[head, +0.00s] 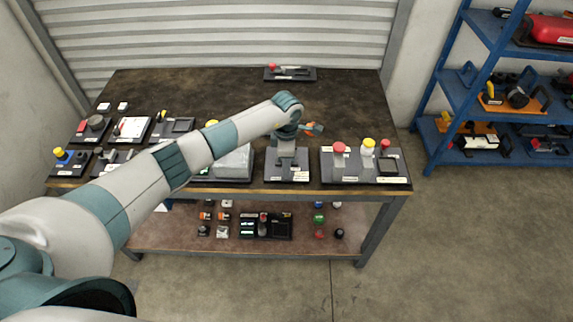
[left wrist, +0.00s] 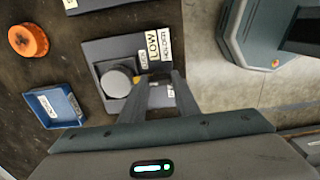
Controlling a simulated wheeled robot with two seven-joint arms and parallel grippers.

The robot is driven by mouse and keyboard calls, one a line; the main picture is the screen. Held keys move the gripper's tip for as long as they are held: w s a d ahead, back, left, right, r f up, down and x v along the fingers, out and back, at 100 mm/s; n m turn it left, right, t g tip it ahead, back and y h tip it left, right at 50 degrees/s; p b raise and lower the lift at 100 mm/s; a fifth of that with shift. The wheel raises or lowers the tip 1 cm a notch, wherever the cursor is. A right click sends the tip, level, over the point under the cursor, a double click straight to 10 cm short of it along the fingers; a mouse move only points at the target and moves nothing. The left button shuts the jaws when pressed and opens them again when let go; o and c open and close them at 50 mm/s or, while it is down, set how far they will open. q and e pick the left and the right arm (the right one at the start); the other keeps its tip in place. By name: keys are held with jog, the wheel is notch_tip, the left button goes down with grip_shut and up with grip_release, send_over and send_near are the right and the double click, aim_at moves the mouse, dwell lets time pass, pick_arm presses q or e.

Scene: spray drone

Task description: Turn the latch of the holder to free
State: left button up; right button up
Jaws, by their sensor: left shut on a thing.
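The holder is a dark plate (head: 287,178) at the front edge of the table. In the left wrist view, the holder (left wrist: 95,50) carries a round grey knob (left wrist: 117,82) and white labels, one reading LOW and one apparently HOLDER. My left gripper (head: 286,160) is down at this plate. In the left wrist view, its fingers (left wrist: 157,84) are beside the round knob, near the labels. The gripper is shut on a small part taken to be the latch, mostly hidden between the fingers. Its turned position cannot be told. My right gripper is in neither view.
A blue tray (left wrist: 55,107) and an orange round part (left wrist: 28,40) lie close to the holder. A panel (head: 350,176) with red and yellow knobs stands right of it. A grey block (head: 236,163) is to the left. The middle back of the table is clear.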

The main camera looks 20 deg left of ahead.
pick_arm(q)
jog(key=n+b, duration=0.3)
jog(key=n, duration=0.2)
jog(key=shift+a+f, duration=0.1)
jog(key=n+b, duration=0.2)
jog(key=n, duration=0.3)
jog(key=n+b, duration=0.1)
jog(key=n, duration=0.3)
jog(key=shift+b, duration=0.3)
jog(key=shift+n+b, duration=0.35)
jog(key=shift+n, duration=1.65)
jog(key=o, duration=1)
jog(key=shift+o, duration=0.2)
jog(key=shift+r, duration=0.3)
